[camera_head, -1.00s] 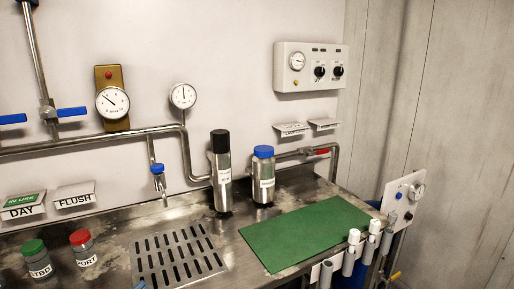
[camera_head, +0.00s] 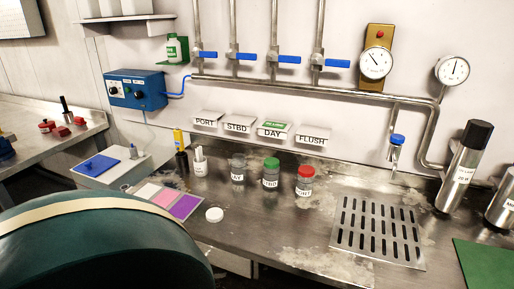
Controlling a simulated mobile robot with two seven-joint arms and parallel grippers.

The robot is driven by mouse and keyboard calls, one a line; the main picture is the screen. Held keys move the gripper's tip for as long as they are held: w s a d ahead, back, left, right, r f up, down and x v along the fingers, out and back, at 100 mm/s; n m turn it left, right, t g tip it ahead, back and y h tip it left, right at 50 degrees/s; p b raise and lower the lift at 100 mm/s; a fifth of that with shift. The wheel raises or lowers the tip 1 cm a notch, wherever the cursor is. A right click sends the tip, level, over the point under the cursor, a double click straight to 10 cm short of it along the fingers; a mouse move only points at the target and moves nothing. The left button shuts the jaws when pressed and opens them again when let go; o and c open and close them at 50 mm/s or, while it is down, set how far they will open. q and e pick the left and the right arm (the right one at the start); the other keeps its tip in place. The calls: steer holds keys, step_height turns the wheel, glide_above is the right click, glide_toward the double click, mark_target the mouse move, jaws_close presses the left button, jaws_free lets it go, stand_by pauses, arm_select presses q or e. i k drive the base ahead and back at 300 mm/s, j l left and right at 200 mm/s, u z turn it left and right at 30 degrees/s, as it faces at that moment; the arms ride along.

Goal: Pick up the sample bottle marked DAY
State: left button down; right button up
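The sample bottle whose label reads partly as "AY" (camera_head: 237,168) stands upright on the steel counter, left of the other two bottles. It is clear grey and no coloured cap shows on it. A green-capped bottle (camera_head: 270,173) labelled STBD and a red-capped bottle (camera_head: 305,181) stand to its right. A white round cap (camera_head: 214,214) lies on the counter in front. The DAY sign (camera_head: 271,133) with a green IN USE tag is on the wall behind. Neither of my grippers is in view.
Coloured cards (camera_head: 168,199), a white cup (camera_head: 200,163) and a white box with a blue lid (camera_head: 110,165) are left of the bottles. A slotted drain (camera_head: 378,229) is right. A large dark green rounded shape (camera_head: 100,245) covers the lower left. Counter in front of the bottles is mostly clear.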

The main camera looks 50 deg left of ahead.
mark_target(239, 168)
steer(key=u, duration=1.75)
steer(key=z, duration=0.45)
steer(key=i+l, duration=0.05)
